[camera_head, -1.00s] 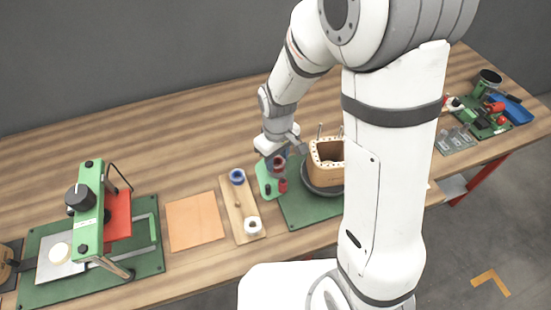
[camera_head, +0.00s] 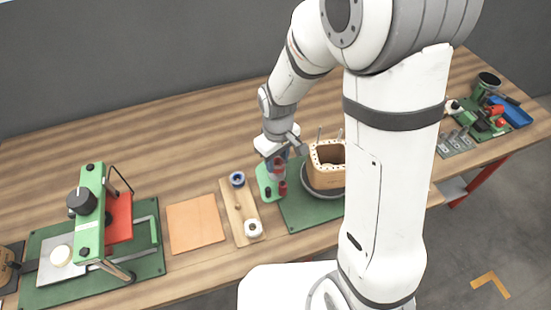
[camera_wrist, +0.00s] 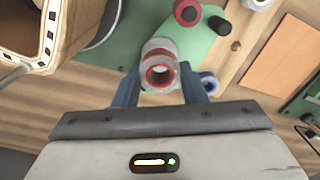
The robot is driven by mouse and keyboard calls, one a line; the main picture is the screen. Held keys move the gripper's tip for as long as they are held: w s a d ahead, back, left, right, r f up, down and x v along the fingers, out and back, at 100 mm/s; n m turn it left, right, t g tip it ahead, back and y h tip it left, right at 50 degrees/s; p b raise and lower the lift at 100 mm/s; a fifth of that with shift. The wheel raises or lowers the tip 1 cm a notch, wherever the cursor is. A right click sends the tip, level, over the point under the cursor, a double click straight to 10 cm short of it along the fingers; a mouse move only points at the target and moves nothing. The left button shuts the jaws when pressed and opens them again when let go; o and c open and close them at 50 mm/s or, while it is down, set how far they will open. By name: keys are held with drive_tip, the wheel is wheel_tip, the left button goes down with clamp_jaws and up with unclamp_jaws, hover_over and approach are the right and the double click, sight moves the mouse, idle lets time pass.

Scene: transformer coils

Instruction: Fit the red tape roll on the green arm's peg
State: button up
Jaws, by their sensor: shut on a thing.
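My gripper (camera_wrist: 161,88) is shut on a tape roll (camera_wrist: 160,74) with a red inner ring and a pale, greyish side. The roll sits between my two blue fingers. In the head view my gripper (camera_head: 277,160) is over the small green arm (camera_head: 264,176), left of the wooden coil box. The green arm, also in the wrist view (camera_wrist: 125,42), carries a red cylinder (camera_wrist: 187,12) and a black post (camera_wrist: 220,25). The peg under the held roll is hidden, so I cannot tell whether the roll is around it.
A wooden board (camera_head: 231,196) to the left bears a blue roll (camera_head: 237,179) and a white roll (camera_head: 254,228). The wooden coil box (camera_head: 325,176) stands close on the right. An orange-tan sheet (camera_head: 195,223) and a green press (camera_head: 89,215) are farther left.

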drive_tip(key=shift+f, duration=0.25)
drive_tip(key=shift+f+b, duration=0.35)
drive_tip(key=shift+b, duration=0.2)
drive_tip(key=shift+f, duration=0.2)
drive_tip(key=shift+f+b, duration=0.7)
drive_tip(key=shift+b, duration=0.15)
drive_tip(key=shift+r+p, duration=0.35)
drive_tip(key=shift+r, duration=0.45)
drive_tip(key=shift+r+p, duration=0.45)
drive_tip(key=shift+p, duration=0.05)
idle(0.4)
drive_tip(key=shift+f, duration=0.2)
